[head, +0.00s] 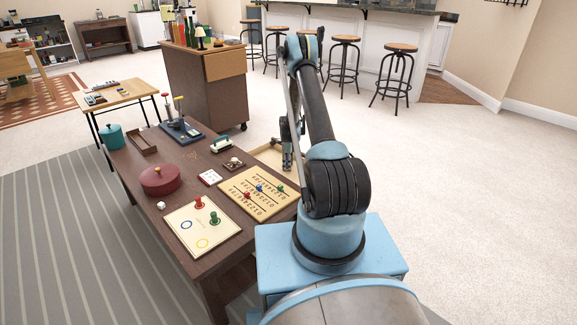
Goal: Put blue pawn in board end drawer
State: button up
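The blue pawn (259,188) stands upright on a tan board (237,190) printed with rows of numbers, on the dark wooden table. A red pawn (247,195) and a green pawn (280,188) stand on the same board. A shallow, open-topped pale wooden frame (257,150) lies at the board's far end and looks like its pulled-out drawer; my arm partly hides it. My gripper (287,162) hangs down over the right side of this frame, beyond the blue pawn. Its fingers are small and partly hidden, so their opening is unclear.
A cream board (190,240) with red and green pawns lies near the front. A wooden cabinet (205,90) stands behind. Carpet at right is clear.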

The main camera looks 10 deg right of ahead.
jog(key=shift+r, duration=0.1)
jog(key=s+r+n, duration=0.2)
jog(key=s+r, duration=0.2)
jog(key=r, duration=1)
jog(key=s+r+n, duration=0.2)
jog(key=s+r, duration=0.2)
jog(key=r, duration=1.1)
jog(key=s+r+n+t, duration=0.1)
jog(key=s+r+n, duration=0.5)
jog(key=s+r, duration=0.8)
jog(key=s+r+n, duration=0.1)
jog(key=s+n, duration=0.4)
jog(key=s, duration=1.4)
jog(key=s+f+n, duration=0.3)
jog(key=s, duration=0.5)
jog(key=s+f+n+t, duration=0.1)
jog(key=s+f+n, duration=0.2)
jog(key=s, duration=0.4)
jog(key=shift+s+d+f, duration=0.25)
jog(key=shift+s, duration=0.1)
